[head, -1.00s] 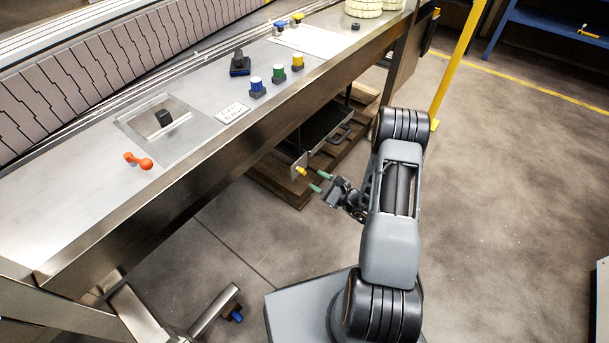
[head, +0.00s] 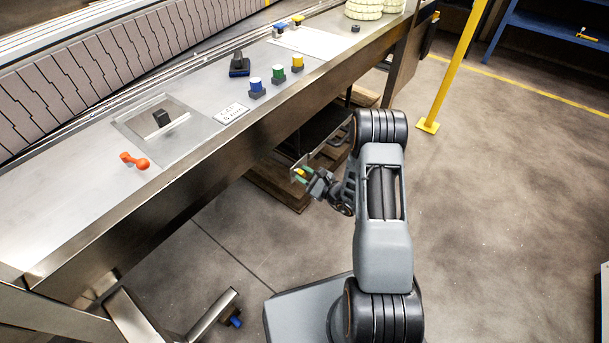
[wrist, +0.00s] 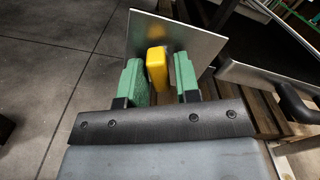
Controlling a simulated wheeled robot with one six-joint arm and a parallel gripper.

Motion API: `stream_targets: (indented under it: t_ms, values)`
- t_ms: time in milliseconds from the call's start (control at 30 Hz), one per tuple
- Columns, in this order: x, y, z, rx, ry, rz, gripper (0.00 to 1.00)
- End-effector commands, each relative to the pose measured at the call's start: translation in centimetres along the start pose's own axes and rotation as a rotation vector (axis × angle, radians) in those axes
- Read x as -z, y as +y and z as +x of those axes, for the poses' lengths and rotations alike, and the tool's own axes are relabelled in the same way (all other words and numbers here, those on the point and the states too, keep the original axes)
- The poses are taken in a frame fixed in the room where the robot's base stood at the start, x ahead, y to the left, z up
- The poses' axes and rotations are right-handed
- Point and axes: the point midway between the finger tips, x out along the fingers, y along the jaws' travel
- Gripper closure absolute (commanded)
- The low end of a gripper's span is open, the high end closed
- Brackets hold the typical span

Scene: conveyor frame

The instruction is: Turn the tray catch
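The tray catch is a small yellow tab (wrist: 157,68) on an upright grey metal plate (wrist: 195,38) below the conveyor frame. In the wrist view the two green fingers of my gripper (wrist: 160,82) stand on either side of the yellow catch. They are open, with a visible gap on the left; the right finger is closer to the catch, and I cannot tell if it touches. In the head view my gripper (head: 304,176) is at the plate, and the yellow catch (head: 299,172) shows only in part between the fingers.
A dark tray with a black handle (wrist: 293,100) is right of the plate, over a wooden pallet (wrist: 262,112). The steel conveyor edge (head: 200,165) runs above my gripper. Its top carries an orange lever (head: 135,160) and coloured buttons.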

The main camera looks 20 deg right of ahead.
Motion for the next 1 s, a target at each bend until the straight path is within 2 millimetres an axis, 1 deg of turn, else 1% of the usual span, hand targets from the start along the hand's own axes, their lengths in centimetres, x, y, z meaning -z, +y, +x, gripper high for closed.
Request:
stream_targets:
  t_ms: [33, 300, 467, 567, 700, 800, 900, 1000]
  values:
    - [0.0, 0.0, -0.01, 0.0, 0.0, 0.0, 0.75]
    - [0.01, 0.0, -0.02, 0.0, 0.0, 0.0, 1.0]
    - [-0.04, -0.02, -0.03, 0.0, 0.0, 0.017, 1.0]
    - [-0.2, -0.07, -0.03, 0.0, 0.001, 0.109, 1.0]
    - [-0.22, -0.05, -0.03, 0.0, 0.001, 0.289, 1.0]
    - [-0.18, -0.02, -0.02, 0.0, 0.001, 0.387, 1.0]
    - [-0.08, 0.05, -0.03, 0.0, 0.001, 0.443, 1.0]
    - [-0.01, 0.08, -0.03, 0.0, 0.001, 0.459, 1.0]
